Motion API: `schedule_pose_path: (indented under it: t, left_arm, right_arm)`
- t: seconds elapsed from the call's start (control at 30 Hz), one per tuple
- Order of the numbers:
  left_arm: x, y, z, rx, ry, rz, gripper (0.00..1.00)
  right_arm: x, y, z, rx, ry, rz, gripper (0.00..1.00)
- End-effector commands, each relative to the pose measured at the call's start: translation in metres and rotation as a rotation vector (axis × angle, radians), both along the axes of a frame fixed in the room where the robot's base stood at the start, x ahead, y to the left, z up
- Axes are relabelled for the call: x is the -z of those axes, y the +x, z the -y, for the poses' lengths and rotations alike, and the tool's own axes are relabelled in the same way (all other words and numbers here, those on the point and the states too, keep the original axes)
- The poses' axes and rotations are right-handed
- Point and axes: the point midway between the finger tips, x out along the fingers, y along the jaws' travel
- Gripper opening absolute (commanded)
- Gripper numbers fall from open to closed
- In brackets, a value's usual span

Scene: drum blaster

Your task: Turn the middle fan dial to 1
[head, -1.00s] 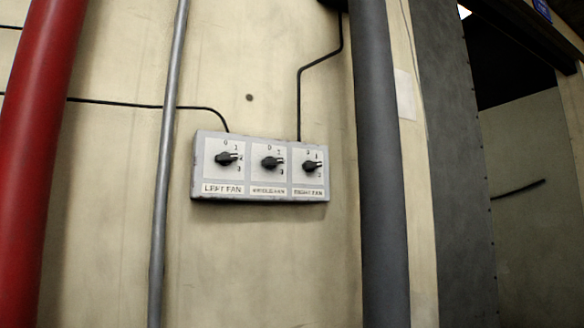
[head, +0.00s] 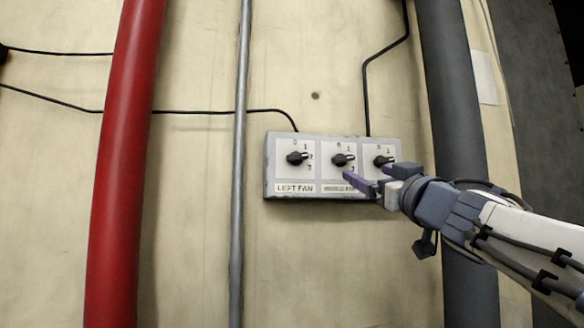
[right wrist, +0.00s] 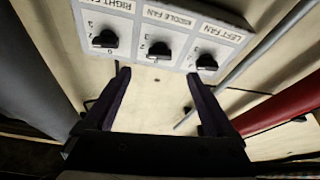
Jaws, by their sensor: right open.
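A grey control box (head: 270,165) on the wall carries three black dials on white plates. The middle fan dial (head: 343,160) has its pointer toward the right, near the 2; the exact mark is hard to read. My right gripper (head: 368,173) comes in from the right, open and empty, its purple fingers in front of the box's lower right part. In the right wrist view the middle fan dial (right wrist: 160,50) appears upside down, beyond and between the open fingertips (right wrist: 158,75), with no visible contact. My left gripper is out of view.
The left fan dial (head: 297,158) and right fan dial (head: 383,160) sit close on either side. A thin grey pipe (head: 240,170) and red pipe (head: 125,160) stand left, a thick dark pipe (head: 455,110) right. Black cables run into the box top.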

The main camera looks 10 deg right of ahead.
Motion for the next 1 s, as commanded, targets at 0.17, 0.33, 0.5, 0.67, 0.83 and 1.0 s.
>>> schedule_pose_path:
  t: [0.17,0.33,0.5,0.67,0.83,1.0]
  left_arm:
    - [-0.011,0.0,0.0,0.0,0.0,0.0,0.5]
    - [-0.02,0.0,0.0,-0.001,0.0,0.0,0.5]
    - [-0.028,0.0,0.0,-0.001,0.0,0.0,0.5]
    - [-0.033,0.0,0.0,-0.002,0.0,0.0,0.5]
    - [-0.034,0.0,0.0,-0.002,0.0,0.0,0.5]
    - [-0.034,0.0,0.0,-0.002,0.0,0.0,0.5]
  right_arm:
    - [-0.014,0.013,-0.001,-0.008,-0.01,0.008,0.9]
    - [-0.024,0.043,-0.005,-0.008,-0.009,0.007,0.9]
    - [-0.035,0.071,-0.007,-0.006,-0.009,0.006,0.9]
    - [-0.042,0.088,-0.009,-0.005,-0.01,0.008,0.9]
    - [-0.043,0.094,-0.009,-0.003,-0.009,0.008,0.9]
    - [-0.043,0.094,-0.01,-0.003,-0.009,0.008,0.9]
